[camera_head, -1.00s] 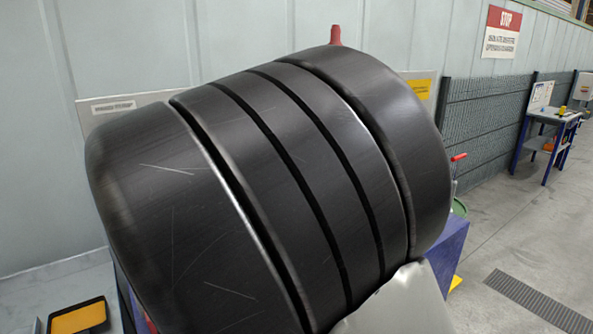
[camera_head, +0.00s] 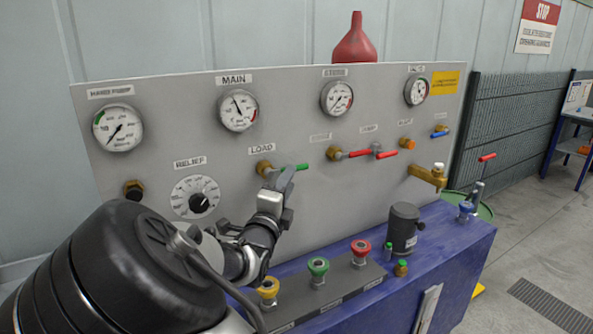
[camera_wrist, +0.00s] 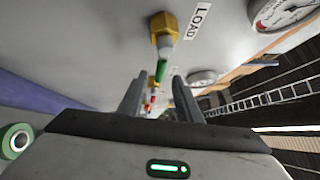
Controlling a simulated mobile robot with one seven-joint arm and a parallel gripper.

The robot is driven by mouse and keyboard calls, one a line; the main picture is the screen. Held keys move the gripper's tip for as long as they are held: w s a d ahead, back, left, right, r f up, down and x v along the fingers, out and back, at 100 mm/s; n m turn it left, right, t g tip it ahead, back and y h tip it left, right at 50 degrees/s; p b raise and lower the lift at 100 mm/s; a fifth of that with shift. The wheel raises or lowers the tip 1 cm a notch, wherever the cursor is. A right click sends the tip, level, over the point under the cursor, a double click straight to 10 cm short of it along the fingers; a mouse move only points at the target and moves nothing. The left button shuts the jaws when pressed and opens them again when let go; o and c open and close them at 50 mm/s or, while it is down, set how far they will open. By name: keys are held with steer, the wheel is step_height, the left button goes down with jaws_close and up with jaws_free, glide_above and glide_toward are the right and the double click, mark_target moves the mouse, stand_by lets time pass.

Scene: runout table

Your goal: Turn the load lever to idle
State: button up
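The load lever (camera_head: 302,167) has a green handle on a brass valve (camera_head: 264,168) under the LOAD label on the grey panel. It points right, about level. My gripper (camera_head: 284,181) is at the lever from below and in front, and its fingers partly cover the handle. In the wrist view, the fingers of my gripper (camera_wrist: 159,88) stand apart, with the green handle (camera_wrist: 161,70) showing in the gap between them. I cannot tell whether either finger touches it. The brass valve (camera_wrist: 163,27) is just beyond the fingertips.
Red-handled levers (camera_head: 362,153) sit right of the load lever. A relief dial (camera_head: 196,197) is at its lower left. Yellow, green and red push buttons (camera_head: 318,267) and a dark cylinder (camera_head: 403,228) stand on the blue bench below. Gauges (camera_head: 238,109) line the panel top.

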steer(key=x, duration=0.7)
steer(key=shift+s, duration=0.1)
jaws_close()
